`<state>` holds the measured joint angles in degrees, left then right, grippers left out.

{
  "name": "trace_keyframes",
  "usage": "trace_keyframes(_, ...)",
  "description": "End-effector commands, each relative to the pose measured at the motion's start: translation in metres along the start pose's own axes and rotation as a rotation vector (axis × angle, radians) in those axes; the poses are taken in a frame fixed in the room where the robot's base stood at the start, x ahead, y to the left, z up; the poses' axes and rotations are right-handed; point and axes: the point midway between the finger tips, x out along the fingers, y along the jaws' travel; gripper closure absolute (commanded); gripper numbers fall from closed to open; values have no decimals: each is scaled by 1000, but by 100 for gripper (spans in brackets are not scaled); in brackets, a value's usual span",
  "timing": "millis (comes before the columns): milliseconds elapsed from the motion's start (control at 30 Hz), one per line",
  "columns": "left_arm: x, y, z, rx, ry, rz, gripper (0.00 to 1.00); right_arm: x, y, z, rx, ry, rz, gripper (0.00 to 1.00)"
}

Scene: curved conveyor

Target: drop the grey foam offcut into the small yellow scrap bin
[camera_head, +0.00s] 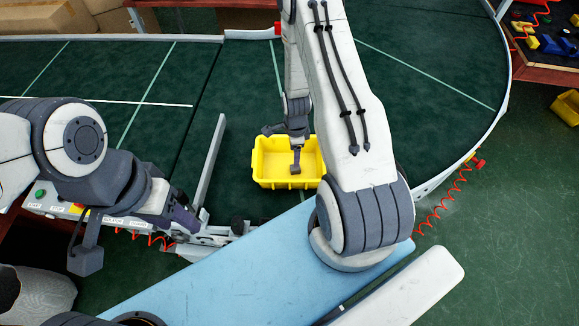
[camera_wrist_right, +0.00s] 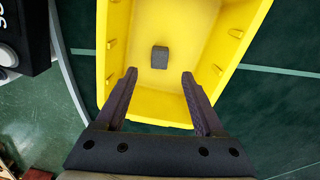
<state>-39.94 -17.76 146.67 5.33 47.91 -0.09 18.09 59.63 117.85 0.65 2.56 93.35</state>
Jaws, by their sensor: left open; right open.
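The small yellow scrap bin (camera_head: 259,166) sits on the dark green belt in the head view, beneath my right gripper (camera_head: 296,165). In the right wrist view, the bin (camera_wrist_right: 118,50) fills the upper middle, and the grey foam offcut (camera_wrist_right: 159,56) is inside it, seemingly on its floor and apart from the fingers. My right gripper (camera_wrist_right: 159,75) is open and empty, its fingers pointing into the bin. The foam cannot be made out in the head view. My left gripper (camera_head: 181,216) is open at the conveyor's near edge, left of the bin, holding nothing visible.
A metal guide bar (camera_head: 210,160) stands left of the bin. A labelled control panel (camera_head: 100,219) lies by my left arm. Cardboard boxes (camera_head: 100,15) are behind the conveyor. A table with coloured parts (camera_head: 548,45) and another yellow bin (camera_head: 567,107) are at right.

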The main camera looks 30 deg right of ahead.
Motion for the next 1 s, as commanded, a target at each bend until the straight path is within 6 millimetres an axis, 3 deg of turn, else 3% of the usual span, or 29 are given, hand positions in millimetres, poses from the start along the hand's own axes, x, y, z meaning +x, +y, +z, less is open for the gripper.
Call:
trace_keyframes(500, 21, -2, 1, -4, 0, 0, 50, -82, -1, 0, 0, 0, -5, 29)
trace_keyframes(700, 23, -2, 1, -4, 0, 0, 50, -95, 0, 0, 0, 0, -2, 29)
trace_keyframes(1000, 22, -2, 1, -4, 0, 0, 50, -96, 0, 0, 0, 0, 0, 29)
